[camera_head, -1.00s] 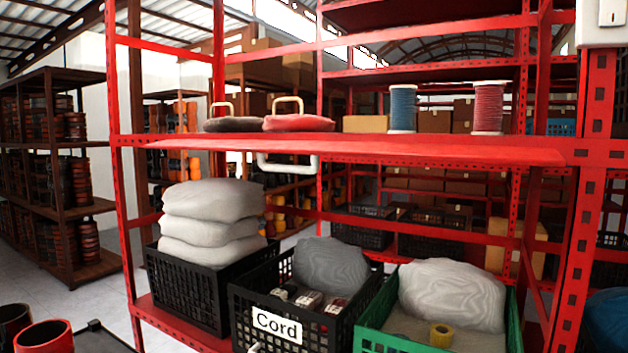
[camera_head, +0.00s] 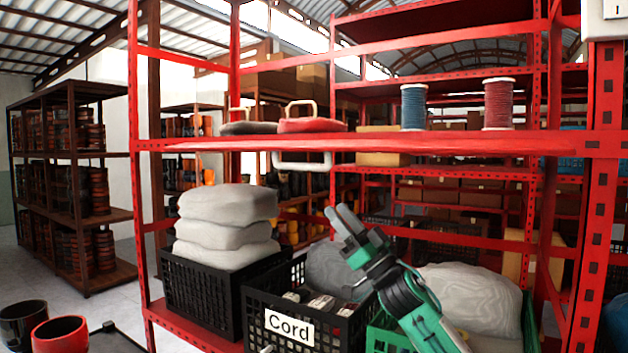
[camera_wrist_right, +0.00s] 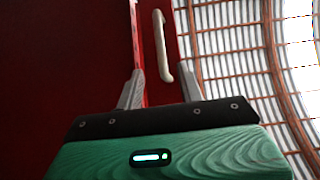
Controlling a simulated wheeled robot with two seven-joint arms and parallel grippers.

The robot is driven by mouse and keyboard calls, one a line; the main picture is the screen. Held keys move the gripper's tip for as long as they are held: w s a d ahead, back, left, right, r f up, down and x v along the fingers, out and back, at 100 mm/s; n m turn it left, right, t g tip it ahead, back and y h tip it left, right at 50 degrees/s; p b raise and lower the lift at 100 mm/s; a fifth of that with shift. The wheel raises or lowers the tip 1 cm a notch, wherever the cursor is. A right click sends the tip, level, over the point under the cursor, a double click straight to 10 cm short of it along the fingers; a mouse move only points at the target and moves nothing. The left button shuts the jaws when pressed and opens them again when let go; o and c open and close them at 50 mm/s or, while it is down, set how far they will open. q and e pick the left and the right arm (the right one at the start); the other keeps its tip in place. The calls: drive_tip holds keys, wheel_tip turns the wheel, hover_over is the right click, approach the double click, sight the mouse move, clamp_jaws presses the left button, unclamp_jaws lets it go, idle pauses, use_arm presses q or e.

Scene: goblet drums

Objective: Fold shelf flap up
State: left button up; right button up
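The red shelf flap (camera_head: 400,145) runs along the front of the middle shelf, seen nearly edge-on, sticking out roughly level. A white handle (camera_head: 302,165) hangs below it, left of centre. My right gripper (camera_head: 335,211) is raised below the flap, to the right of and lower than the handle, fingers pointing up and left. In the right wrist view its two grey fingers (camera_wrist_right: 160,88) are apart with nothing between them. The pale handle (camera_wrist_right: 161,45) lies beyond the fingertips, beside a dark red surface (camera_wrist_right: 70,60).
Under the flap stand a black crate (camera_head: 200,295) with stacked grey bags, a black crate labelled Cord (camera_head: 290,328), and a green crate (camera_head: 385,340) partly behind my arm. Cord spools (camera_head: 413,107) and a red padded item (camera_head: 310,125) sit above. Red posts (camera_head: 597,200) frame the sides.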

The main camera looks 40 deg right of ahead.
sight(306, 169)
drive_tip(key=p+x, duration=0.6)
drive_tip(key=x, duration=0.7)
drive_tip(key=shift+s+r, duration=0.1)
drive_tip(key=shift+w+a+r, duration=0.15)
drive_tip(key=shift+w+r, duration=0.1)
drive_tip(key=shift+w, duration=0.15)
clamp_jaws()
